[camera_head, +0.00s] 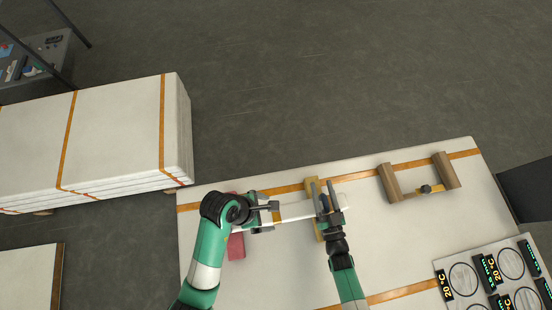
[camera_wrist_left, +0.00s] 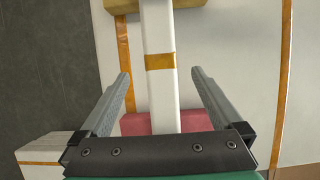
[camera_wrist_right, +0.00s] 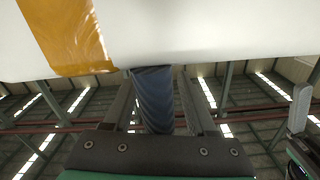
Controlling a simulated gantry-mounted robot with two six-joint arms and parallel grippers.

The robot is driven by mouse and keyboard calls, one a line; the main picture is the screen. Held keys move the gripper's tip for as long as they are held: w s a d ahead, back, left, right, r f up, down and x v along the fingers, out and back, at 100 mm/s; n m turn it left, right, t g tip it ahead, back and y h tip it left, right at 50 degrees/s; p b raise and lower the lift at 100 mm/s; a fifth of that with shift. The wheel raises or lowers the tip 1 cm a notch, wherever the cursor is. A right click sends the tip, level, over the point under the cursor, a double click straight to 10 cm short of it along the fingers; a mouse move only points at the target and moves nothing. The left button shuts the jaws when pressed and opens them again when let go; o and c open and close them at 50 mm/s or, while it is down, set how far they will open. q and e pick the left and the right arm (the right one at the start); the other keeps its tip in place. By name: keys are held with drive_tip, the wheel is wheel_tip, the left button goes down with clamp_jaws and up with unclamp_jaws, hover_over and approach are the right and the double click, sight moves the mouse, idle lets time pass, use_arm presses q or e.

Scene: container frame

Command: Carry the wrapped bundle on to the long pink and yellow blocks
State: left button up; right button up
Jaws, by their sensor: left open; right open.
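The wrapped bundle (camera_head: 296,211) is a long white bar with orange bands. In the left wrist view the bundle (camera_wrist_left: 158,88) lies across the long yellow block (camera_wrist_left: 195,3) and the pink block (camera_wrist_left: 140,123). In the head view the pink block (camera_head: 236,245) and yellow block (camera_head: 320,229) are partly covered. My left gripper (camera_head: 276,212) is open, its fingers apart on both sides of the bundle near the pink block. My right gripper (camera_head: 323,190) is open at the bundle near the yellow block. In the right wrist view the bundle (camera_wrist_right: 190,30) crosses above the right gripper's fingers.
A panel with round dials (camera_head: 440,265) is at the lower right. A stack of white boards (camera_head: 115,130) is at the left.

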use_arm(q)
drive_tip(key=shift+a+r, duration=0.1)
drive_tip(key=shift+r, duration=0.1)
use_arm(e)
drive_tip(key=s+d, duration=0.2)
drive_tip(key=s, duration=1)
drive_tip(key=shift+w, duration=0.15)
